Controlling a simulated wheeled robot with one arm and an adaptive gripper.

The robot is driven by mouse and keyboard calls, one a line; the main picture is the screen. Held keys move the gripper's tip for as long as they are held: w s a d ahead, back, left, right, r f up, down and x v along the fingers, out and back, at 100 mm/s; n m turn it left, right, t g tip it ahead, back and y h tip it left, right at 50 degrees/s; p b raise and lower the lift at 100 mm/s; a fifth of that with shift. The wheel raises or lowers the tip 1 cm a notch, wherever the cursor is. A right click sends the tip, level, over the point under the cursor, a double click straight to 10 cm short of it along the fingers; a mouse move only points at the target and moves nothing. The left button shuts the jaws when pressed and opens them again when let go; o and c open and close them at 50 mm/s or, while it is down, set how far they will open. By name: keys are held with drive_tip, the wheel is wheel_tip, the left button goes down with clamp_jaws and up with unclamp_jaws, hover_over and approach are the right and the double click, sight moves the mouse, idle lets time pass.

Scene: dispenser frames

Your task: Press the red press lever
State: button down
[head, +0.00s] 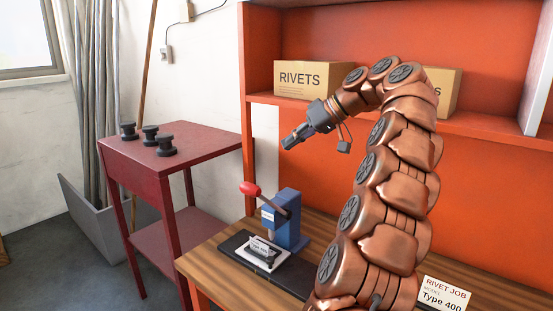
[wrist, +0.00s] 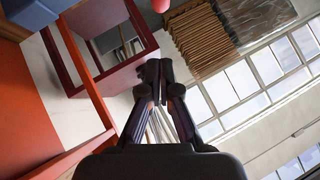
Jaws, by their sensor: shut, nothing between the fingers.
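The press lever has a red knob (head: 250,189) on a grey arm that rises to the left from the top of the blue press (head: 289,222). My gripper (head: 287,143) is shut and empty, in the air above and to the right of the knob, apart from it. It points down and to the left in the head view. In the wrist view my gripper (wrist: 160,66) shows its fingers together with nothing between them. A small red rounded thing at the top edge there may be the knob; it is mostly cut off.
The press stands on a black base on a wooden bench (head: 208,260). A white plate with a label lies under it. A dark red side table (head: 192,139) with several black spools stands left. A RIVETS box (head: 305,92) sits on the orange shelf behind my arm.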

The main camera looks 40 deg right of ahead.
drive_tip(key=b+x, duration=0.5)
drive_tip(key=x, duration=0.4)
drive_tip(key=shift+a+f+b, duration=0.25)
drive_tip(key=shift+f+b, duration=0.1)
drive_tip(key=shift+f, duration=0.1)
drive_tip(key=shift+s+a+f, duration=0.1)
drive_tip(key=shift+a+f, duration=0.25)
drive_tip(key=shift+f, duration=0.35)
drive_tip(key=shift+s+a+f, duration=0.1)
drive_tip(key=shift+a+f, duration=0.25)
drive_tip(key=shift+f, duration=0.4)
drive_tip(key=shift+w+f, duration=0.1)
drive_tip(key=shift+a, duration=0.1)
